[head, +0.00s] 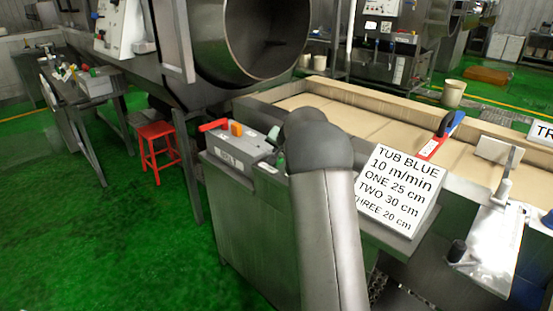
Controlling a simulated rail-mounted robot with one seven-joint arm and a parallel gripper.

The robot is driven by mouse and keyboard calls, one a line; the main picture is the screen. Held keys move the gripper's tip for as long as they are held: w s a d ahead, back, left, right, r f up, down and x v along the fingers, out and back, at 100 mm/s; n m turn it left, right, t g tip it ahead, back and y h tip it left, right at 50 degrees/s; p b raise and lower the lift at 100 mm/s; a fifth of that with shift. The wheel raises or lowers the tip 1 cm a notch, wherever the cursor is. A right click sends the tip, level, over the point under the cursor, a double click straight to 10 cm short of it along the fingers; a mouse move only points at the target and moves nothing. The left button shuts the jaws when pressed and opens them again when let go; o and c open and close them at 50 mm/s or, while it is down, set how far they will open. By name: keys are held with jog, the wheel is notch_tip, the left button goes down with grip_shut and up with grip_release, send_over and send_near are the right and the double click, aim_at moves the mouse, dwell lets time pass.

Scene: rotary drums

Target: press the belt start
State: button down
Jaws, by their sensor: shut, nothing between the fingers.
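A grey control box (232,150) sits on top of a steel cabinet (245,215) in the middle of the head view. My gripper is not visible.
A tan belt (310,101) between raised side walls runs behind the cabinet. A white sign (396,190) stands right of my arm. A red and blue part (440,136) lies on the belt edge. A red stool (158,148) stands left. The green floor at left is open.

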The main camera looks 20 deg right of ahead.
jog(key=shift+f, duration=0.1)
dwell(0.7)
jog(key=shift+f+b, duration=0.35)
jog(key=shift+b, duration=0.2)
jog(key=shift+f+b, duration=0.55)
dwell(0.5)
jog(key=shift+r, duration=0.15)
jog(key=shift+r+p, duration=0.6)
jog(key=shift+r, duration=0.2)
jog(key=shift+r, duration=0.1)
notch_tip(320, 180, up, 5)
jog(key=p, duration=0.3)
dwell(0.9)
